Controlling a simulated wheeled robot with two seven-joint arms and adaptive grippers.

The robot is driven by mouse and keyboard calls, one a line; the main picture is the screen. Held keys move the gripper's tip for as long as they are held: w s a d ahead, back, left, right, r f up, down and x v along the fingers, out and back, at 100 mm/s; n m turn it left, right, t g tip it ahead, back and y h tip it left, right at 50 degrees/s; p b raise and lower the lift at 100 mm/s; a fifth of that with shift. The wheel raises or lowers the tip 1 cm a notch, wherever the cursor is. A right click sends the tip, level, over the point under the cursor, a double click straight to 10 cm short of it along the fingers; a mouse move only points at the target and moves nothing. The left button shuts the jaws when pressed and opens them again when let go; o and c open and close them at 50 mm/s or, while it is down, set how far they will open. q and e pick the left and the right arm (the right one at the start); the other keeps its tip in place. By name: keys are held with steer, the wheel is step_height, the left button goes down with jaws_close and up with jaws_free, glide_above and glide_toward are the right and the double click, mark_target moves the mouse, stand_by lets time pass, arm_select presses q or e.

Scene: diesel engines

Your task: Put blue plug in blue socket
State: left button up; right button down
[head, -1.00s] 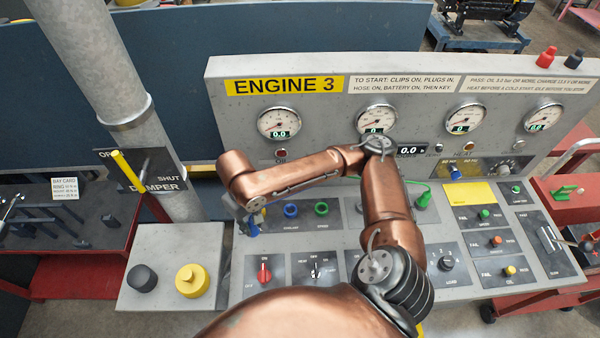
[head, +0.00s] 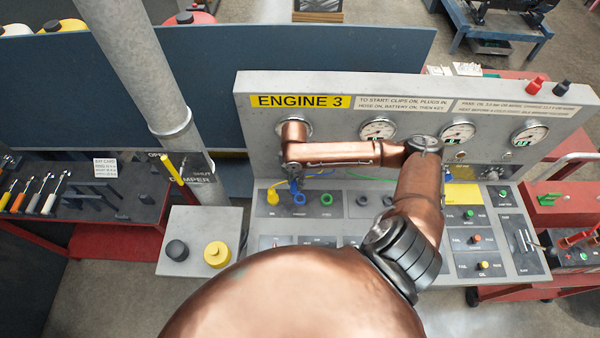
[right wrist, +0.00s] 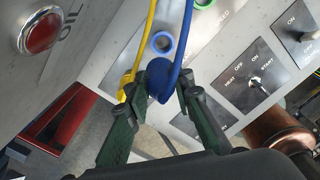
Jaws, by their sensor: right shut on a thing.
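The blue plug (right wrist: 158,74) with its blue cable is between the fingertips of my right gripper (right wrist: 160,94), which is shut on it. The blue socket (right wrist: 163,42), a blue ring on the grey panel, shows just beyond the plug in the right wrist view. The plug looks apart from the socket; the exact gap cannot be told. In the head view the blue socket (head: 299,199) sits between a yellow plug (head: 272,197) and a green socket (head: 326,199). The blue plug (head: 294,185) shows small just above it, with my arm hiding most of the gripper. My left gripper is out of view.
The yellow cable (right wrist: 146,50) runs close beside the blue plug in the right wrist view. Switches (right wrist: 262,84) stand on the panel to the right. The upright gauge panel (head: 345,118) rises behind the sockets. A yellow button (head: 217,254) lies left of the console.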

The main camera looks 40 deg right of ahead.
steer(key=shift+s+d+r+n+p, duration=0.15)
steer(key=shift+d+n+p, duration=0.3)
steer(key=shift+d+n, duration=0.4)
arm_select(q)
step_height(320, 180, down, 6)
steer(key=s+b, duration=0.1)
steer(key=b, duration=0.6)
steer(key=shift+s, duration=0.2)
arm_select(e)
steer(key=shift+n, duration=0.25)
steer(key=shift+f, duration=4.5)
steer(key=c, duration=1.6)
jaws_free()
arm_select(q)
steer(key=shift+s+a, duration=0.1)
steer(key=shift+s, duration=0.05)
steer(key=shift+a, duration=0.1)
arm_select(e)
steer(key=shift+r, duration=0.1)
